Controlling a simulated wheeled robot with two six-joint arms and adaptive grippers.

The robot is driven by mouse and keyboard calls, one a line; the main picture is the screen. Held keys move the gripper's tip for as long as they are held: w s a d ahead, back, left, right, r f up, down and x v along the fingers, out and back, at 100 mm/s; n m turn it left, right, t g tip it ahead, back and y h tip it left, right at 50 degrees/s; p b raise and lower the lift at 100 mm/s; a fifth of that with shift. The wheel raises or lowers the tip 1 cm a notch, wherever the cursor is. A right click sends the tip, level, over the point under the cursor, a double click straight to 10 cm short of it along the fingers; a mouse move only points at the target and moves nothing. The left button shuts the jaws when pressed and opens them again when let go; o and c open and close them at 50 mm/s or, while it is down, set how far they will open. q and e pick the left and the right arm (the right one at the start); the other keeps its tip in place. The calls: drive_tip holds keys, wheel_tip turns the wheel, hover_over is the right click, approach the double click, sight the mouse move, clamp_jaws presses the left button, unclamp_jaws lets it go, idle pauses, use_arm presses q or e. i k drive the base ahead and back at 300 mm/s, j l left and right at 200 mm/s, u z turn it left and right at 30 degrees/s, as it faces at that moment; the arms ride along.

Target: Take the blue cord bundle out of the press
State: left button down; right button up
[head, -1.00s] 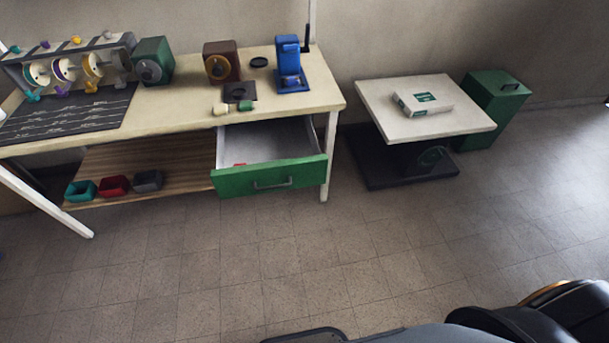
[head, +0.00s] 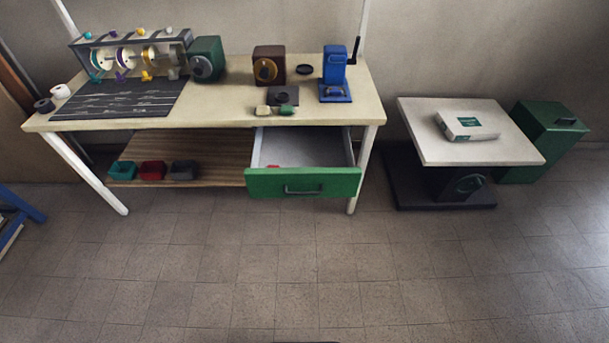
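The blue press (head: 334,68) stands at the right end of the workbench top, with a black lever (head: 355,50) on its right side. A small blue shape (head: 335,91) sits low in the press, just above its base. It is probably the blue cord bundle, but it is too small to tell its outline from the press. Neither of my grippers is in view.
The workbench (head: 225,108) has an open green-fronted drawer (head: 303,183) jutting out below the press. A brown box (head: 268,65) with a dial stands left of the press. A low table (head: 480,145) and a green bin (head: 545,140) stand right. The floor in front is clear.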

sight(332, 90)
drive_tip(key=i+j+u, duration=0.1)
drive_tip(key=i+u, duration=0.35)
drive_tip(key=i, duration=0.45)
